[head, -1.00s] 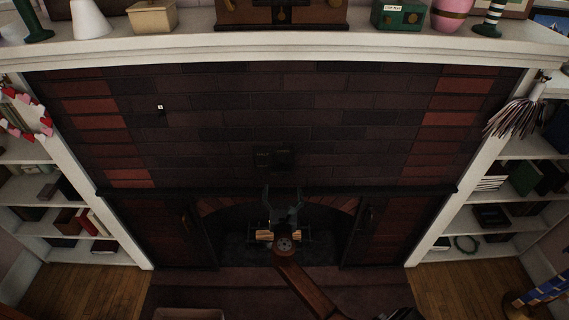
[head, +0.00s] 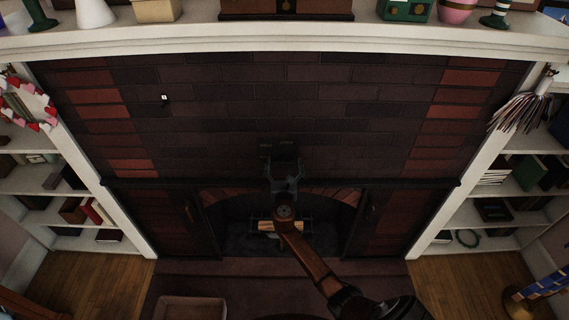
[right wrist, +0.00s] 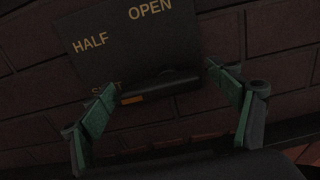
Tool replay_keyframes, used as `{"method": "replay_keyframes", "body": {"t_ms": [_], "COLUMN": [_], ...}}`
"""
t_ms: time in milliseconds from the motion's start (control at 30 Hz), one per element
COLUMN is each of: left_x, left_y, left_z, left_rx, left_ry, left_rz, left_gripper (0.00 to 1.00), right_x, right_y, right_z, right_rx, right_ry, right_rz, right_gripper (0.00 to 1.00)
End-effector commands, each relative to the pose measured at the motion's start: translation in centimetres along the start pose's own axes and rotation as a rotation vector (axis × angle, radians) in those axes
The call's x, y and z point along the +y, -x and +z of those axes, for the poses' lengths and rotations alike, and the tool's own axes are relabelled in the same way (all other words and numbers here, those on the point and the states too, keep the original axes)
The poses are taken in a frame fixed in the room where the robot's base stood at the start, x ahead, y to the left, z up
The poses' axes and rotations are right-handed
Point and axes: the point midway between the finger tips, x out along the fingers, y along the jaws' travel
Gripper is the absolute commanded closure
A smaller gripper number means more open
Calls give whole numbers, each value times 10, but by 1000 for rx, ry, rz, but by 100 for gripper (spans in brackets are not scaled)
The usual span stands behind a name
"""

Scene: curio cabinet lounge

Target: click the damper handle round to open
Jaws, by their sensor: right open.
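A dark damper plate (right wrist: 135,45) on the brick wall reads OPEN at the upper right, HALF at the left and a partly hidden word, likely SHUT, below. The dark damper handle (right wrist: 160,85), with an orange mark at its left end, lies nearly level near that lowest word. My right gripper (right wrist: 161,80) is open, with one green-padded finger on each side of the handle; I cannot tell whether they touch it. In the head view my right gripper (head: 283,163) is just below the plate (head: 279,147), above the firebox. My left gripper is not in view.
The white mantel (head: 300,42) with several ornaments runs above. Logs (head: 265,226) lie in the firebox below my right arm. Shelves flank the fireplace, and a shallow bin (head: 190,308) stands on the floor in front. The brick around the plate is clear.

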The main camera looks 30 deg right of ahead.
Motion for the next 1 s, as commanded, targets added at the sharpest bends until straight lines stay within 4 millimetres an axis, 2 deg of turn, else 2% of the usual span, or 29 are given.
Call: {"method": "replay_keyframes", "body": {"t_ms": [67,667,1000], "left_x": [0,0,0], "left_y": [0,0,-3], "left_z": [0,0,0], "left_rx": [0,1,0], "left_ry": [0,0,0], "left_rz": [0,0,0], "left_gripper": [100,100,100], "right_x": [0,-1,-1], "right_y": [0,0,0], "right_z": [0,0,0], "right_rx": [0,0,0], "right_ry": [0,0,-51], "right_rz": [0,-1,-2], "right_gripper": [18,59,60]}}
